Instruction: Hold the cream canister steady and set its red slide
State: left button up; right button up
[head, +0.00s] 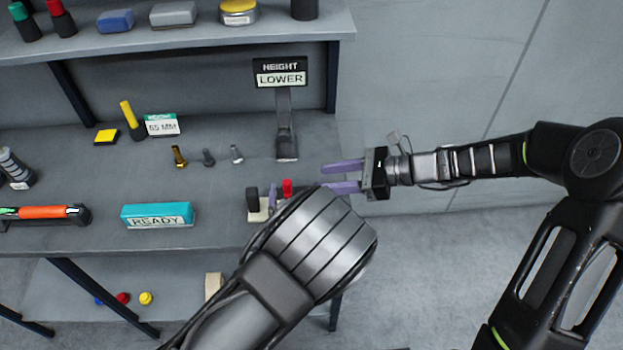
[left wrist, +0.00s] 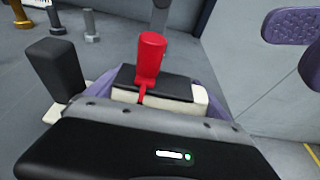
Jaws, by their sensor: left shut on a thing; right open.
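The cream canister (left wrist: 192,94) has a dark top with an upright red slide (left wrist: 150,60) standing from it. A black knob (left wrist: 55,72) stands on a cream part at its left. In the head view the red slide (head: 287,187) and black knob (head: 252,199) show at the table's right end, and my left wrist hides most of the canister. My left gripper (left wrist: 158,95) is shut on the canister, with purple fingers at both sides. My right gripper (head: 343,177) is open and empty, right of the red slide and apart from it; its purple fingers point left.
A sign reading HEIGHT LOWER (head: 281,73) stands behind on a post. A teal READY block (head: 157,215) lies left on the table (head: 80,237). An upper shelf (head: 200,42) overhangs the back.

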pick_arm(q)
jog(key=shift+s+f, duration=0.1)
jog(key=shift+f, duration=0.2)
pick_arm(e)
jog(key=shift+s+d+r, duration=0.15)
jog(key=shift+d, duration=0.25)
pick_arm(q)
jog(key=o, duration=1.5)
pick_arm(e)
jog(key=shift+a, duration=0.1)
pick_arm(q)
jog(key=shift+o, duration=0.2)
jog(key=shift+r, duration=0.1)
jog(key=v, duration=1.2)
jog(key=shift+a+r, duration=0.1)
